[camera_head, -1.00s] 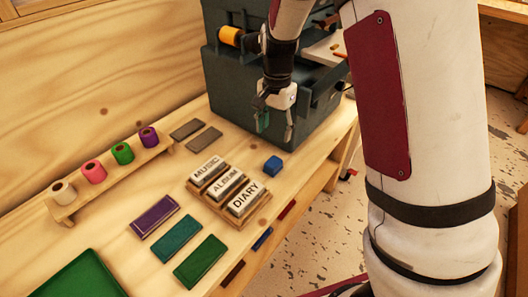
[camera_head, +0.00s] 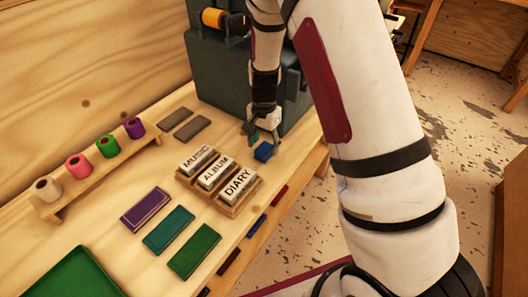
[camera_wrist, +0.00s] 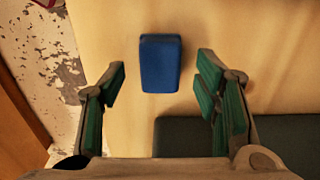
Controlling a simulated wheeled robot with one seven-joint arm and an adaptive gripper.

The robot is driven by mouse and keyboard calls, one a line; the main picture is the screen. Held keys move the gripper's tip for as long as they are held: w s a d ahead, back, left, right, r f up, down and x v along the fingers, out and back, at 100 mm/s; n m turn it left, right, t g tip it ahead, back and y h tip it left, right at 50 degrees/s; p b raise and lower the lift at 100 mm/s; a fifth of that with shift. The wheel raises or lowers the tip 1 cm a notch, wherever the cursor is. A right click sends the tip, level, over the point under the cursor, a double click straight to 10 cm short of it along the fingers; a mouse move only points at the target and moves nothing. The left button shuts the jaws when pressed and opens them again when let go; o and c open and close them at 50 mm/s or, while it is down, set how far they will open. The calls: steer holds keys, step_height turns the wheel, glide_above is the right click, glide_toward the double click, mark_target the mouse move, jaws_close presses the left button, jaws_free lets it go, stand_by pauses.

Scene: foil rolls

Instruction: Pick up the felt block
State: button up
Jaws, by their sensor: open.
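The felt block is a small blue block (camera_head: 264,151) on the wooden table, in front of the dark machine. In the wrist view the blue block (camera_wrist: 161,63) lies between the lines of the two fingers, a little beyond their tips. My gripper (camera_head: 264,137) is open and empty, pointing down just above and behind the block. Its green-padded fingers stand wide apart on either side in the wrist view (camera_wrist: 160,85). Nothing hides the block in the wrist view.
The dark machine (camera_head: 215,75) stands behind. A wooden holder (camera_head: 222,208) with blocks marked MUSIC, ALBUM and DIARY is left of the block. Foil rolls (camera_head: 107,146) stand on a rack at the left. Two grey slabs (camera_head: 192,128) lie behind. The table's edge is close on the right.

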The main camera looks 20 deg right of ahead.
step_height(320, 180, down, 2)
steer(key=shift+f, duration=0.1)
steer(key=c, duration=1.2)
steer(key=shift+c, duration=0.2)
steer(key=shift+r, duration=0.5)
steer(key=r, duration=0.2)
steer(key=shift+s+r, duration=0.3)
steer(key=shift+r, duration=0.1)
steer(key=s+d+r, duration=0.1)
steer(key=s, duration=1.4)
steer(key=shift+s+d+r+p, duration=0.15)
steer(key=shift+d+p, duration=0.2)
